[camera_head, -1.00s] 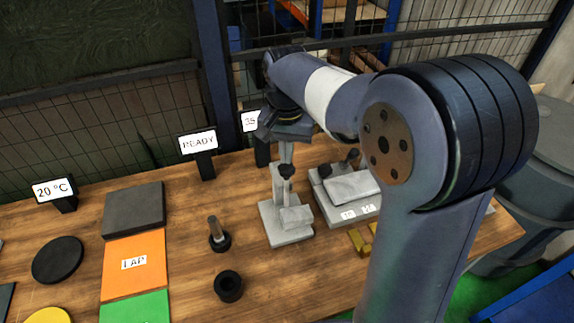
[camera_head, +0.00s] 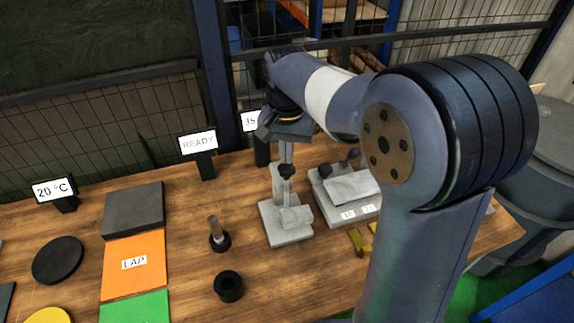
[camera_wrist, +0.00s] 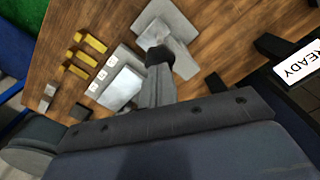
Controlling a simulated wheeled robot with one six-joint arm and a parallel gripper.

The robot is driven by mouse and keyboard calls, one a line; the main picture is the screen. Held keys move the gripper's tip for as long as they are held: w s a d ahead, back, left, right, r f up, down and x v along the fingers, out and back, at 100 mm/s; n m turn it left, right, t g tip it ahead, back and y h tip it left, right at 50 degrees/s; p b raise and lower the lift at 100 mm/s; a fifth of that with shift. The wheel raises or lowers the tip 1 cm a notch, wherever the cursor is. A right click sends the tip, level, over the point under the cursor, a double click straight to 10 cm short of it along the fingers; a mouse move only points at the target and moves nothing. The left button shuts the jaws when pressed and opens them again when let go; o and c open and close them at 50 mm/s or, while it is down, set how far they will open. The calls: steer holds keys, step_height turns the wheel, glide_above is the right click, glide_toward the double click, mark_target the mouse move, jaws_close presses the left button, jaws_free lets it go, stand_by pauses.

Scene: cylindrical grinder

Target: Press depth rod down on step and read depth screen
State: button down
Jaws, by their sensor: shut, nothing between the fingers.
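The depth gauge stand (camera_head: 275,234) is a light grey base with an upright column. A small grey stepped block (camera_head: 297,217) sits on its base. A dark round knob (camera_head: 286,171), seemingly the depth rod's top, is at the column; it also shows in the wrist view (camera_wrist: 158,54). My gripper (camera_head: 286,158) is shut and empty, pointing down with its tips at the knob; contact looks likely. Whether the rod touches the step is hidden. The depth screen (camera_head: 249,121) behind reads about 35, partly covered by my arm.
A grey fixture (camera_head: 345,208) with labelled slots and a light block stands close right, with yellow blocks (camera_head: 357,241) in front. A black post holder (camera_head: 219,240) and black ring (camera_head: 228,286) stand left. The READY screen (camera_head: 198,143) is behind. Open wood lies around the ring.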

mark_target(286, 167)
steer(key=shift+f, duration=0.15)
steer(key=shift+f+b, duration=0.3)
steer(key=shift+f, duration=0.05)
steer(key=shift+f+b, duration=1.35)
steer(key=shift+f, duration=0.75)
steer(key=shift+f+b, duration=0.7)
steer(key=shift+f, duration=0.25)
steer(key=shift+s+f+b, duration=0.1)
steer(key=shift+f+b, duration=0.6)
steer(key=shift+f, duration=0.45)
steer(key=shift+r, duration=0.1)
step_height(286, 167, up, 10)
steer(key=p, duration=0.8)
steer(key=shift+f+p, duration=0.25)
steer(key=shift+p, duration=0.15)
steer(key=shift+f, duration=0.2)
